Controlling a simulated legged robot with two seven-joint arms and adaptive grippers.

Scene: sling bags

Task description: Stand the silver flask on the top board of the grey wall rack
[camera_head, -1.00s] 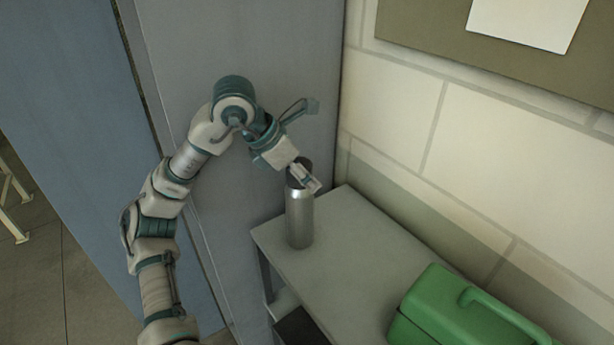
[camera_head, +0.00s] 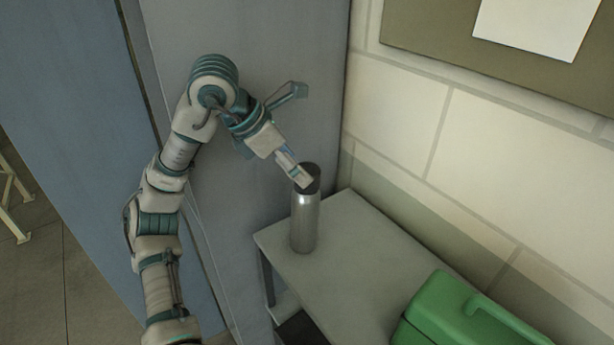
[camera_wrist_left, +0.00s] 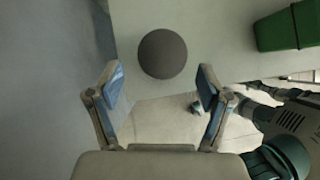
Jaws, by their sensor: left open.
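The silver flask (camera_head: 305,220) stands upright with a dark lid on the top board of the grey rack (camera_head: 350,250), near the board's left end. My right gripper is not in view.
A green box (camera_head: 455,315) with a handle sits on the same board to the right; it also shows in the left wrist view (camera_wrist_left: 285,28). A grey panel stands behind the arm, and a tiled wall (camera_head: 480,150) runs behind the rack. Bare board lies between flask and box.

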